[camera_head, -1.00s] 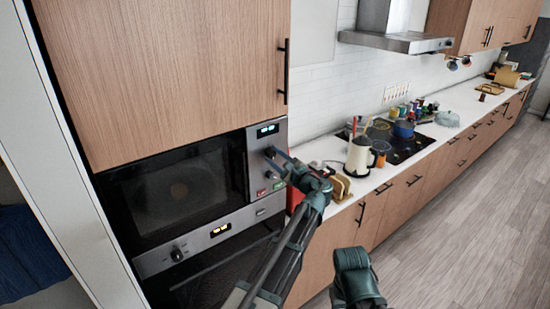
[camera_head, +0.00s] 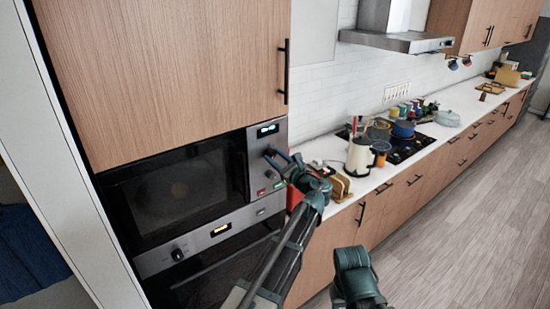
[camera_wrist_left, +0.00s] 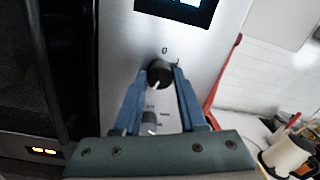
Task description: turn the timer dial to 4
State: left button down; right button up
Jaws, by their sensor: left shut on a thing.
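The timer dial (camera_wrist_left: 159,74) is a round black knob with a pale pointer mark on the microwave's steel panel, below a small lit display (camera_wrist_left: 183,10). A "0" is printed above it; the pointer tilts toward the lower left in the left wrist view. My left gripper (camera_wrist_left: 157,80) is shut on the dial, with one blue finger on each side.
The microwave (camera_head: 165,190) has a dark door left of the panel, with an oven (camera_head: 215,234) below. A red and a green button (camera_head: 277,184) sit under the dial. A kettle (camera_head: 358,158) and a hob (camera_head: 400,148) are on the counter to the right.

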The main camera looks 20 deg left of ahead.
pick_arm(q)
jog(key=shift+f, duration=0.15)
jog(key=shift+c, duration=2.3)
grip_release()
jog(key=shift+s+d, duration=0.15)
pick_arm(e)
jog(key=shift+d, duration=0.15)
